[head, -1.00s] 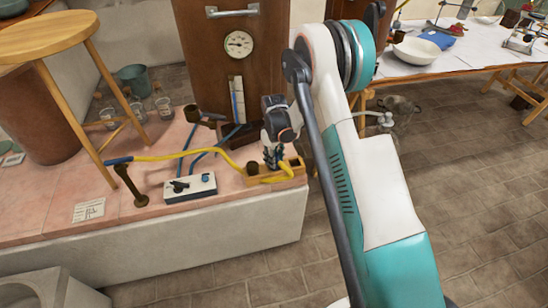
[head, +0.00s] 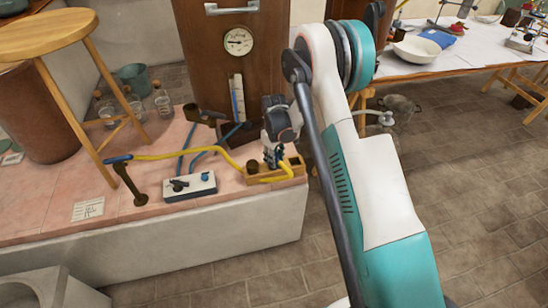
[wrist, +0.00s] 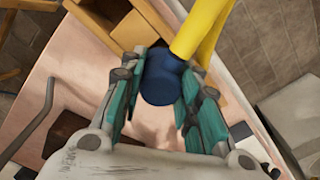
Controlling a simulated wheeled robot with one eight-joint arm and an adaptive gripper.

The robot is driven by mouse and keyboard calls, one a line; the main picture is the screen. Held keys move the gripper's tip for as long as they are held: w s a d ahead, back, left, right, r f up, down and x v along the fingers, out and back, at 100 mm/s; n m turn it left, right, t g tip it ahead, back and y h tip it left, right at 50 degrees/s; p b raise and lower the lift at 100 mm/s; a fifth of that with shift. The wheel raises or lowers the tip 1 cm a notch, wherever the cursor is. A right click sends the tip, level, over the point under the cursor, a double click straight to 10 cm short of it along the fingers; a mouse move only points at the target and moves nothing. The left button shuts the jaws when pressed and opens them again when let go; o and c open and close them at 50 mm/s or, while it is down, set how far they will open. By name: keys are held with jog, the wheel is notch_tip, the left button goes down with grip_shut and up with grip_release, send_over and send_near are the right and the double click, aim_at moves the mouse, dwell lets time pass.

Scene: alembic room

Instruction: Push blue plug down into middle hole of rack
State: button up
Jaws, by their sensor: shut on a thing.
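The blue plug (wrist: 160,80) is on the end of a thick yellow hose (wrist: 203,28) and sits between my gripper's teal fingers in the wrist view. My gripper (head: 272,158) is shut on it, over the wooden rack (head: 297,173) on the pink tiled bench. In the head view the fingers mostly hide the plug. The rack also shows in the wrist view (wrist: 128,32), behind the plug. The rack's middle hole is hidden, so I cannot tell whether the plug's tip is in it.
A dark round piece (head: 252,167) stands at the rack's left end. The yellow hose runs left to a bronze stand (head: 130,183). A white switch box (head: 188,187) sits left of the rack. A brown cabinet (head: 225,75) rises behind. The bench's front edge is close.

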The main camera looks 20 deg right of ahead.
jog(key=shift+f+b, duration=0.75)
jog(key=shift+b, duration=0.05)
dwell(2.1)
jog(key=o, duration=1.3)
jog(key=shift+c, duration=0.2)
jog(key=shift+r, duration=0.2)
jog(key=shift+r+p, duration=1.55)
jog(key=shift+r, duration=1.8)
